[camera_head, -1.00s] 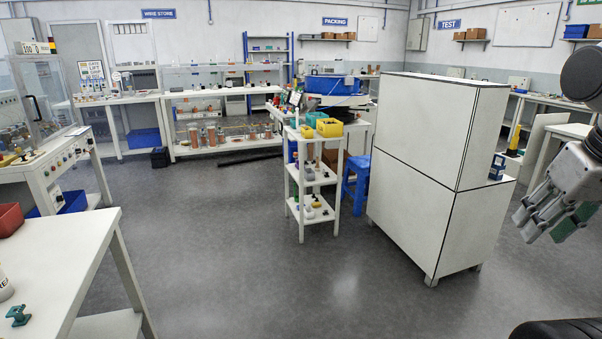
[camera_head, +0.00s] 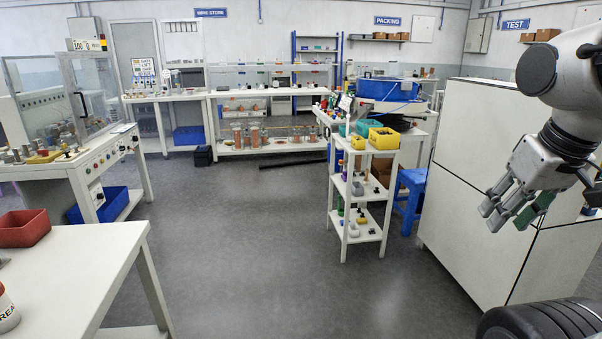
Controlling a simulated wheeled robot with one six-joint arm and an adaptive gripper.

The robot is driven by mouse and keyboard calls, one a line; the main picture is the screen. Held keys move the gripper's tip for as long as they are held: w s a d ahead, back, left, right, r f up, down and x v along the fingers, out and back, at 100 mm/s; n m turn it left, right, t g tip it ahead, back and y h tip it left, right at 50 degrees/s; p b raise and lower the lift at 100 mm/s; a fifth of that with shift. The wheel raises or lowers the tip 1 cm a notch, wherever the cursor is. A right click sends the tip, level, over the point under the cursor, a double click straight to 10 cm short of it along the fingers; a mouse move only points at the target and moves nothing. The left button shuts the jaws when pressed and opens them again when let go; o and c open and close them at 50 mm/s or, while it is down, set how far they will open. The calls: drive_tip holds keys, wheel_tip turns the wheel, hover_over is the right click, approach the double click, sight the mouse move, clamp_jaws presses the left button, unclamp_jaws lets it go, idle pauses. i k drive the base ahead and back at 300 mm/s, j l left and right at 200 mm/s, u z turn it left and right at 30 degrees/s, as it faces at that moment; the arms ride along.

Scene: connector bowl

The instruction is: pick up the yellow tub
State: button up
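The yellow tub (camera_head: 383,138) sits on the top shelf of the white cart (camera_head: 367,150), towards its right front corner. It is a small open-topped box, with dark contents or a dark inside. My gripper (camera_head: 513,207) is at the right of the view, fingers pointing down and left. It is high and well apart from the tub. A flat green piece (camera_head: 536,210) shows at its fingers; I cannot tell whether it is part of the gripper or something held.
A teal tub (camera_head: 367,127) stands behind the yellow one, and a smaller yellow item (camera_head: 358,143) to its left. A blue stool (camera_head: 410,195) and a tall white cabinet (camera_head: 475,170) stand right of the cart. Open grey floor (camera_head: 250,250) lies in front.

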sight(357, 142)
drive_tip(key=i+u, duration=0.1)
drive_tip(key=i, duration=1)
drive_tip(key=i+j+z, duration=0.15)
drive_tip(key=i, duration=0.7)
drive_tip(key=i+j+z, duration=0.5)
drive_tip(key=i, duration=0.25)
drive_tip(key=i+j+z, duration=0.45)
drive_tip(key=i+j, duration=0.15)
drive_tip(key=j, duration=0.15)
